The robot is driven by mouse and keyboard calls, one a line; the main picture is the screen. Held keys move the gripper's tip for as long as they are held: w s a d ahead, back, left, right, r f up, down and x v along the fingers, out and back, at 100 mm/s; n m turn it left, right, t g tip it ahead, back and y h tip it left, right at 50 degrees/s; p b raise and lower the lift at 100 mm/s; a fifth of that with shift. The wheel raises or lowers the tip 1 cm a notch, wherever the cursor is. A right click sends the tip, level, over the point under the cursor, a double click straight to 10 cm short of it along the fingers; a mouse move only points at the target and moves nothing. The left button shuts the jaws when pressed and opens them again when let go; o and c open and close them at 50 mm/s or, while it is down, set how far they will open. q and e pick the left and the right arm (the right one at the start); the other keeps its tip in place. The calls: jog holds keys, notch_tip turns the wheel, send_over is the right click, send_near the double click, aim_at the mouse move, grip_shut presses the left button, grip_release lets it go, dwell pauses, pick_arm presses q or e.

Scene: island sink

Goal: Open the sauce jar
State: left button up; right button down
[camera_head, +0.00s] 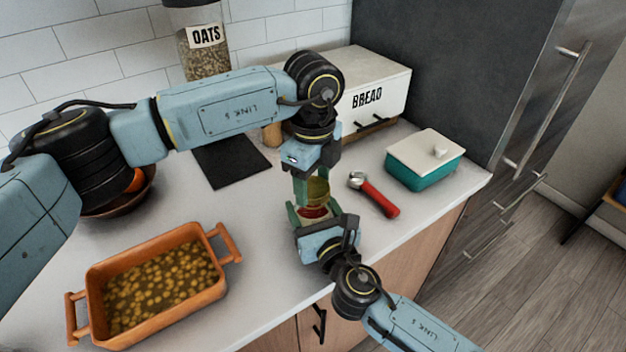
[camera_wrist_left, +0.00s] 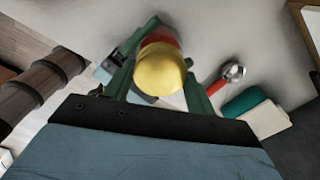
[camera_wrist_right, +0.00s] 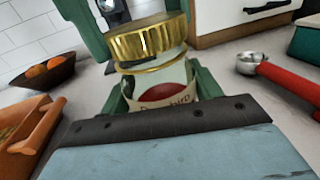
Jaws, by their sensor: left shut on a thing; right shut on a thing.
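The sauce jar (camera_head: 313,213) has clear glass, red sauce and a paper label; it also shows in the right wrist view (camera_wrist_right: 165,92). My right gripper (camera_head: 312,216) is shut around its body and holds it upright near the counter's front edge. The ribbed gold lid (camera_wrist_right: 148,40) is directly over the jar and slightly tilted. My left gripper (camera_head: 317,188) comes down from above and is shut on the lid. In the left wrist view the lid (camera_wrist_left: 160,70) hides most of the jar. Whether the lid is fully clear of the rim I cannot tell.
A red-handled utensil (camera_head: 374,195) and a teal dish with white lid (camera_head: 424,165) lie to the right. An orange casserole (camera_head: 150,285) stands at front left. A bread box (camera_head: 380,95), oats jar (camera_head: 205,50) and dark board (camera_head: 230,160) are behind.

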aim_at(313, 187)
pick_arm(q)
jog(key=shift+r, duration=0.15)
jog(key=shift+r, duration=0.85)
jog(key=shift+r, duration=2)
pick_arm(e)
jog(key=shift+c, duration=1.2)
grip_release()
